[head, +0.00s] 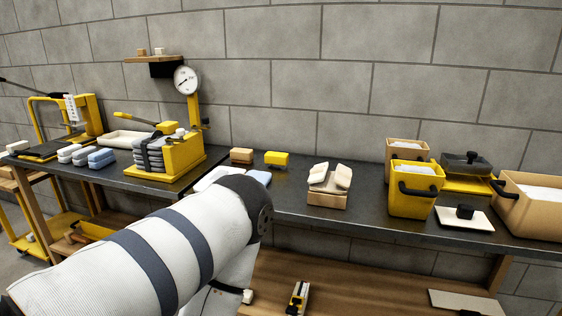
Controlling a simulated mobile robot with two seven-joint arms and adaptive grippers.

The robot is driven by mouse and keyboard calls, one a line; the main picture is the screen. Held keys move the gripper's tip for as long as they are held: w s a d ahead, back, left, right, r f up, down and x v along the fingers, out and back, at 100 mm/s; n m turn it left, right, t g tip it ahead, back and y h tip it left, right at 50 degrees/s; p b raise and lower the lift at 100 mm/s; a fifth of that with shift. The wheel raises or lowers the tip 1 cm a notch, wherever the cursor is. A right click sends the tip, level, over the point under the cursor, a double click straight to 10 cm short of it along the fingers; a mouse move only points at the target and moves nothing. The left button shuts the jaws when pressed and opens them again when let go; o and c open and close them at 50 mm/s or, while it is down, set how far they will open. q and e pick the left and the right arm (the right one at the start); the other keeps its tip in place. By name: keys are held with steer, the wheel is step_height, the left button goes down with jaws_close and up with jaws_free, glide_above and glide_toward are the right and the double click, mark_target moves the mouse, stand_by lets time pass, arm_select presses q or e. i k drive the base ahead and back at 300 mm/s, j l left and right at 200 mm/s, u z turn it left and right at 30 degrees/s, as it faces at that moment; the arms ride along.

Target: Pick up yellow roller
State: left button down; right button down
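No clear roller shape shows in the head view. A small yellow block-like piece (277,158) sits at the back of the dark bench, right of a brown block. A narrow yellow and black item (298,297) lies on the lower wooden shelf, cut by the bottom edge. I cannot tell whether either one is the yellow roller. My white arm with dark blue bands comes in from the lower left, bends near the bench front and hides part of bench and shelf. Neither of my grippers shows.
The dark bench (375,218) runs along a grey block wall. It holds a yellow dial press (185,150), a wooden stand (327,190), a yellow bucket (412,203), a tan bin (535,212) and a white plate with black knob (480,222). Below is a wooden shelf (370,290).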

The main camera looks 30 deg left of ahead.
mark_target(272, 157)
steer(key=j+z, duration=0.1)
steer(key=j, duration=0.45)
steer(key=k+j+z, duration=0.15)
steer(key=j, duration=0.35)
steer(key=j+z, duration=0.1)
steer(key=j, duration=0.45)
steer(key=k+j+z, duration=0.1)
steer(key=j, duration=0.4)
steer(key=k+j+z, duration=0.15)
steer(key=j, duration=0.35)
